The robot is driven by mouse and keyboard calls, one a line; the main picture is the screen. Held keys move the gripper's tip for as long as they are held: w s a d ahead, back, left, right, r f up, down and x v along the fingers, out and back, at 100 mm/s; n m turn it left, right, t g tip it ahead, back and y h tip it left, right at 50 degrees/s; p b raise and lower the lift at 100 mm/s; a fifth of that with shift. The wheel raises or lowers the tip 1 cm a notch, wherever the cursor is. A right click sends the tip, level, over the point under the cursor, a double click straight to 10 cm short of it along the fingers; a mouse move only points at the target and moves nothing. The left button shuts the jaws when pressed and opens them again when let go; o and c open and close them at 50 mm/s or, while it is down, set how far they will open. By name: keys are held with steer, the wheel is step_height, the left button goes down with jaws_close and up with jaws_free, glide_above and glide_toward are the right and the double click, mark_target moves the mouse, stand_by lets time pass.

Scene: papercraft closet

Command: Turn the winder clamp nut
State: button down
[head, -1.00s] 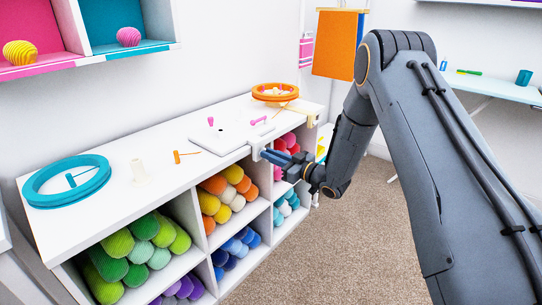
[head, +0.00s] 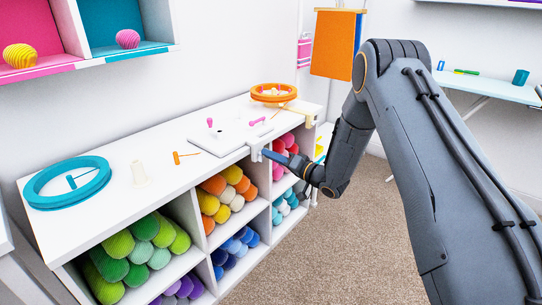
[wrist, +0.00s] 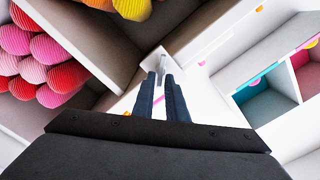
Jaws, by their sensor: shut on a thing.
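The winder's base is a flat white plate (head: 228,138) on the shelf top, with small pink pegs on it. Its pale clamp (head: 255,150) hangs over the front edge of the top. My gripper (head: 264,153) reaches it from the front right, with its blue fingers pointing at the clamp. In the wrist view the two dark blue fingers (wrist: 164,78) are close together at the clamp (wrist: 150,68). A small pale piece, which looks like the clamp nut (wrist: 162,66), shows at the fingertips. The fingers are shut on it, and they partly hide it.
A teal ring (head: 40,197), a cream cone (head: 138,172) and an orange peg (head: 177,157) lie on the white shelf top (head: 110,160). An orange ring (head: 272,92) stands at its far end. Yarn-filled cubbies lie below. Carpet (head: 300,230) is open at the front.

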steer(key=shift+d+f+m, duration=0.1)
steer(key=shift+f+m, duration=0.05)
steer(key=shift+m, duration=1.2)
steer(key=shift+a+f+m, duration=0.1)
steer(key=shift+f+m, duration=0.1)
steer(key=shift+m, duration=1.1)
steer(key=shift+d+f+m, duration=0.1)
steer(key=shift+f+m, duration=0.05)
steer(key=shift+m, duration=1.2)
steer(key=c, duration=1.9)
jaws_free()
steer(key=v, duration=0.7)
steer(key=shift+s+d, duration=0.25)
steer(key=shift+d, duration=0.1)
